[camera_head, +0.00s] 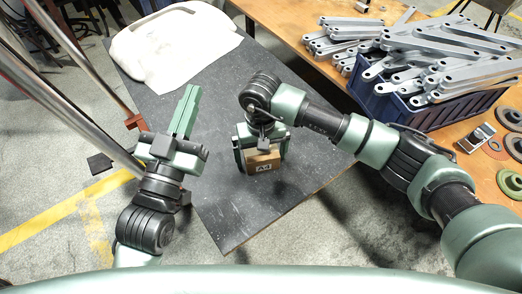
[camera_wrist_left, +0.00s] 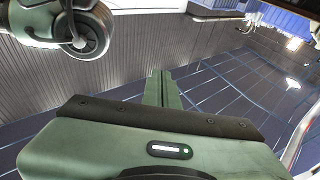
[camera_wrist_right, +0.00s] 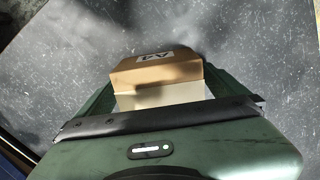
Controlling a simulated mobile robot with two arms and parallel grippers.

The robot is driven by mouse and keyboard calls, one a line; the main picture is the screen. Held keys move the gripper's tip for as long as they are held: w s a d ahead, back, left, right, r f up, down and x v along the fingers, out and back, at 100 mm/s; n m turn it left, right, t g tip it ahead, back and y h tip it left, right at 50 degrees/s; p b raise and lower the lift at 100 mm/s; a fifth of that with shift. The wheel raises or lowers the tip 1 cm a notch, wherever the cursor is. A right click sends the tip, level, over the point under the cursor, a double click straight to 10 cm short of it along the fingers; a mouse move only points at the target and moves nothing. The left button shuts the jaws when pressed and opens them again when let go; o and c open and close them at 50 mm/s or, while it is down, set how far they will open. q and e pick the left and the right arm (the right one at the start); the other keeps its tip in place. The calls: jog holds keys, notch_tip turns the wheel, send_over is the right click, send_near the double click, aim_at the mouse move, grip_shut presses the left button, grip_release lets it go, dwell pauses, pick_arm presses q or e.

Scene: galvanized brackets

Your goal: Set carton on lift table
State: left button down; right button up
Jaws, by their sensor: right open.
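The carton (camera_head: 264,164) is a small brown box with a white label marked "A4". My right gripper (camera_head: 262,158) points down over it, with one finger on each side. In the right wrist view the carton (camera_wrist_right: 158,72) sits between the open fingers (camera_wrist_right: 160,85); whether they touch it is unclear. Below is the dark speckled top of the lift table (camera_head: 222,212). I cannot tell whether the carton rests on it. My left gripper (camera_head: 187,110) is raised at the table's left side, empty, its fingers together; they also show in the left wrist view (camera_wrist_left: 161,88).
A white cloth-like sheet (camera_head: 170,45) covers the table's far end. On the wooden bench (camera_head: 290,15) at right, a blue bin (camera_head: 400,105) is heaped with grey metal brackets (camera_head: 440,50). Discs lie near the bench's right edge. Metal poles (camera_head: 70,110) stand at the left.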

jog(key=shift+r, duration=0.1)
notch_tip(320, 180, up, 6)
jog(key=shift+f+p, duration=0.2)
jog(key=shift+p, duration=0.7)
notch_tip(320, 180, up, 6)
jog(key=shift+f+p, duration=0.2)
jog(key=shift+p, duration=0.35)
pick_arm(q)
notch_tip(320, 180, down, 14)
jog(key=s+a+g+y, duration=0.2)
jog(key=g, duration=0.6)
jog(key=shift+s+a+r+y, duration=0.15)
jog(key=shift+s+a+y, duration=0.05)
jog(key=shift+a+y, duration=0.1)
pick_arm(e)
jog(key=shift+r, duration=0.45)
